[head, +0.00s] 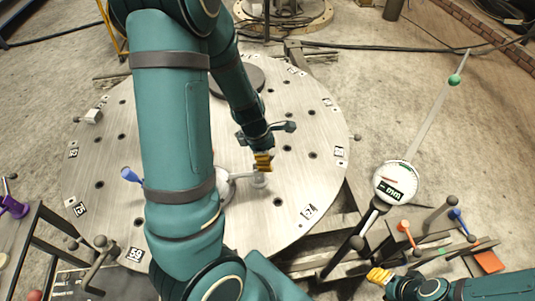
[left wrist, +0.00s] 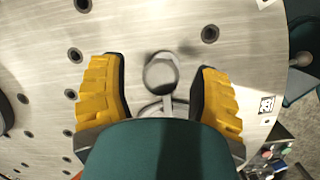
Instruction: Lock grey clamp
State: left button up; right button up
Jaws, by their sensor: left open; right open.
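The grey clamp (head: 259,181) stands on the round metal plate (head: 320,165), partly hidden behind my left arm in the head view. In the left wrist view its round grey knob (left wrist: 161,72) shows between the finger tips, with a grey arm and ring below it. My left gripper (head: 263,161) is just above the clamp. Its yellow fingers (left wrist: 160,85) are spread on either side of the knob, with a gap at each side. My right gripper (head: 380,276) is at the lower right, away from the plate; it is open and appears empty.
A blue-handled piece (head: 130,175) and a small grey block (head: 93,116) are on the plate's left side. Orange (head: 404,229) and blue (head: 457,216) handled tools stand near my right gripper. A purple clamp (head: 12,207) is far left.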

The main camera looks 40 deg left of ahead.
pick_arm(q)
jog(key=v, duration=1.2)
jog(key=shift+d, duration=0.1)
dwell(0.6)
